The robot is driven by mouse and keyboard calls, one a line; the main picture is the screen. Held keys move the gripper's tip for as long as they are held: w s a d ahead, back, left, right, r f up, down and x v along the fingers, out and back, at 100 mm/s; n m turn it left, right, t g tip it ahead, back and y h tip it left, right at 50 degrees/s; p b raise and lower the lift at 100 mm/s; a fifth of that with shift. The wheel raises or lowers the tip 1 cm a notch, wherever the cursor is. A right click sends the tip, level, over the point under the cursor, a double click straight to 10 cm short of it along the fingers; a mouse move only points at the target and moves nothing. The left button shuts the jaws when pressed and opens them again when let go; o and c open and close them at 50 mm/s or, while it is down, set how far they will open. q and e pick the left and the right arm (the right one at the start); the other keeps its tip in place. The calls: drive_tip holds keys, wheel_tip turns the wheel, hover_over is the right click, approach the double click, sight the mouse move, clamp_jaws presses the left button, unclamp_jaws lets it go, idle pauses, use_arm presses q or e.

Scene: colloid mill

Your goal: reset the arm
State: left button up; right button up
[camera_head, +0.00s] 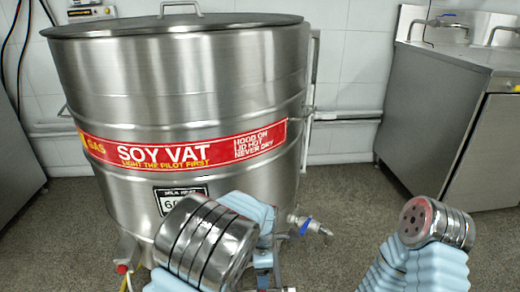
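My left arm rises from the bottom edge as light blue segments with a ribbed metal cylinder, in front of the lower part of the steel soy vat (200,95). A small grey-blue mechanism shows just right of that cylinder. It may be part of my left gripper (263,264), but no fingers can be made out. My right arm rises at the lower right, with a similar metal cylinder over blue segments. My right gripper does not show. No object is seen held by either arm.
The vat has a lid with a handle, a red SOY VAT band and a drain valve (310,227) with a blue handle low on its right. A steel cabinet (440,115) stands at the right. Grey speckled floor (345,205) is open between them. Another grey unit stands at the left edge.

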use_arm(q)
drive_tip(key=s+a+f+m+p, duration=0.3)
drive_tip(key=s+a+f+m, duration=0.3)
drive_tip(key=a+f, duration=0.4)
drive_tip(key=s+a+f+m+h+p, duration=0.1)
drive_tip(key=s+m+h, duration=0.1)
drive_tip(key=s+m, duration=0.3)
drive_tip(key=s+a+f+m+h+p, duration=0.1)
drive_tip(key=s+m+h, duration=0.1)
drive_tip(key=s+m, duration=0.4)
drive_tip(key=shift+s+a+t, duration=0.3)
drive_tip(key=shift+s+t, duration=0.1)
drive_tip(key=shift+s, duration=0.15)
drive_tip(key=shift+a, duration=0.1)
idle(0.3)
